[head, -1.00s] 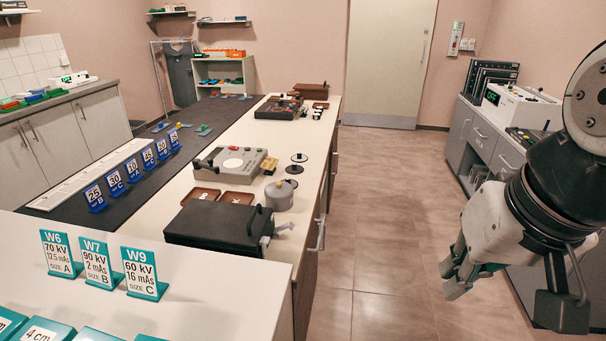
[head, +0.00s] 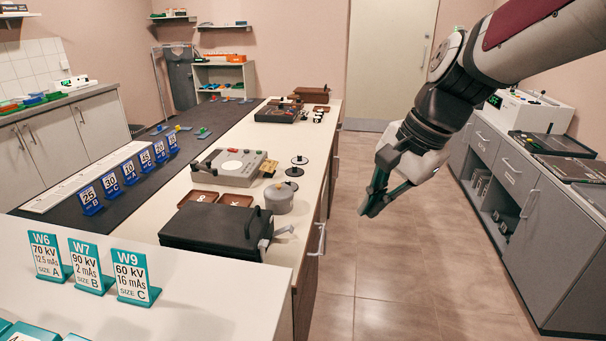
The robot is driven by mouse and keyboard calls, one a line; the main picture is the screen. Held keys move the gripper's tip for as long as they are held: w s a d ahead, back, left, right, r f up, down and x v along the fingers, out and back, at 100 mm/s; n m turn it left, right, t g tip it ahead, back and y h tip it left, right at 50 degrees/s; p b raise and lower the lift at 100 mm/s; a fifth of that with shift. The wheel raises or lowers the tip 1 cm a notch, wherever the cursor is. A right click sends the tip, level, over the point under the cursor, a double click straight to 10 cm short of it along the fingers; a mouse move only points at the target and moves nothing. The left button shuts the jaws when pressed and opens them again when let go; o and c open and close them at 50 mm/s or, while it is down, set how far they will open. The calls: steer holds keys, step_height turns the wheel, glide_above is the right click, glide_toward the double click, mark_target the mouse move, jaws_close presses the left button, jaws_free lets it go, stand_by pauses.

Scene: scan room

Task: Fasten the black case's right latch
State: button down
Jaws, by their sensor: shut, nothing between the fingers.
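The black case (head: 215,228) lies with its lid down on the white counter, near the front end. I cannot make out a second latch. My gripper (head: 368,208) is over the aisle floor, to the right of the case and apart from it. Its fingers are together and empty, pointing down and left.
A grey pot (head: 279,197) stands right behind the case, close to it. Brown trays (head: 197,198) and a grey device (head: 228,167) are farther back. Teal sign cards (head: 135,276) stand on the nearer counter. The aisle floor (head: 380,295) is clear.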

mark_target(283, 232)
steer(key=w+a+f+m+y+b, duration=0.1)
steer(key=w+a+f+m, duration=0.1)
steer(key=w+f+m, duration=0.3)
steer(key=w+a+f+m+y+b, duration=0.2)
steer(key=w+f+m, duration=0.3)
steer(key=w+f, duration=0.7)
steer(key=w+a, duration=0.1)
steer(key=w, duration=0.2)
steer(key=shift+w+a+f+g, duration=0.15)
steer(key=shift+w+g, duration=0.15)
steer(key=shift+g, duration=0.1)
steer(key=x, duration=1)
steer(key=shift+a+b, duration=0.2)
steer(key=shift+b, duration=0.15)
steer(key=shift+a+r+p, duration=0.1)
steer(key=shift+r+p, duration=0.3)
steer(key=shift+r, duration=0.05)
